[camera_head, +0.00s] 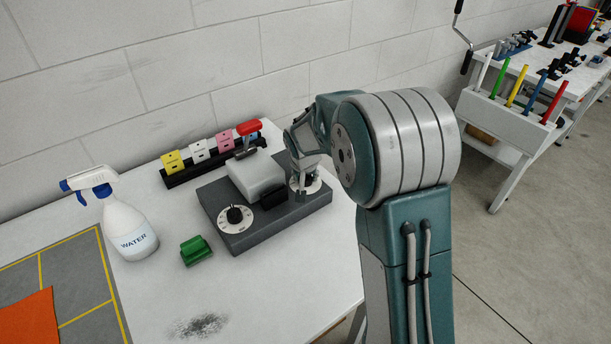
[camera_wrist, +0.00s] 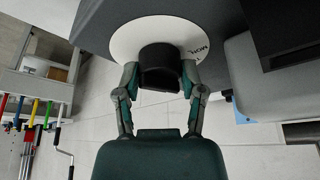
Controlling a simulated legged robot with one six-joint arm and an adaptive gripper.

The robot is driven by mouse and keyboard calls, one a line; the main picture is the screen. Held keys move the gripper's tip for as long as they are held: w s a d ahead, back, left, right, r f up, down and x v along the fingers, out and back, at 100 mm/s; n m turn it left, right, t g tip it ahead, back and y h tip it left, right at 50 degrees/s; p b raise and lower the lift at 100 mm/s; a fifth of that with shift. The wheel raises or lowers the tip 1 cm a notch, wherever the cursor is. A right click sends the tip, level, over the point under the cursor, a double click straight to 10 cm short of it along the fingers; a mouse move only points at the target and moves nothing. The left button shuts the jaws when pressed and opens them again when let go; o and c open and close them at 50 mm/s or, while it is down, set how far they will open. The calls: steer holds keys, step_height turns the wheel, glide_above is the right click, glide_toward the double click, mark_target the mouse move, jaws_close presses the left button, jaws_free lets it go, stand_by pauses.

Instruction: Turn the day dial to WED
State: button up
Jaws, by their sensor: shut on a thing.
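The day dial (camera_wrist: 130,40) is a white disc with a black knob (camera_wrist: 160,62) in the wrist view. Lettering that looks like MON shows upside down at the disc's right edge; the other marks are hidden or too small to read. My gripper (camera_wrist: 158,78) has one finger on each side of the knob and is shut on it. In the head view, my gripper (camera_head: 302,178) is over the day dial (camera_head: 314,187) at the right end of the dark grey device (camera_head: 285,222), hiding most of the dial.
A second white dial (camera_head: 236,217) with a black knob is on the device's left, beside a light grey block (camera_head: 256,176). A green block (camera_head: 196,251), a water spray bottle (camera_head: 130,230) and a rack of coloured blocks (camera_head: 198,152) stand nearby. The table front is mostly clear.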

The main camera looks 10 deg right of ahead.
steer(key=shift+s+a+f+m+g+h, duration=0.15)
steer(key=shift+m+h, duration=0.1)
steer(key=shift+m, duration=0.45)
steer(key=shift+d+f+m+g+h, duration=0.1)
steer(key=shift+m+g+h, duration=0.1)
steer(key=shift+m, duration=0.5)
steer(key=shift+s+a+f+m+g+h, duration=0.15)
steer(key=shift+m+h, duration=0.1)
steer(key=shift+m, duration=0.45)
steer(key=shift+w+d+r, duration=0.1)
steer(key=o, duration=1.2)
steer(key=shift+c, duration=0.2)
steer(key=shift+w+r, duration=0.1)
steer(key=shift+r, duration=0.15)
steer(key=shift+r, duration=0.3)
steer(key=v, duration=1.1)
steer(key=shift+a, duration=0.25)
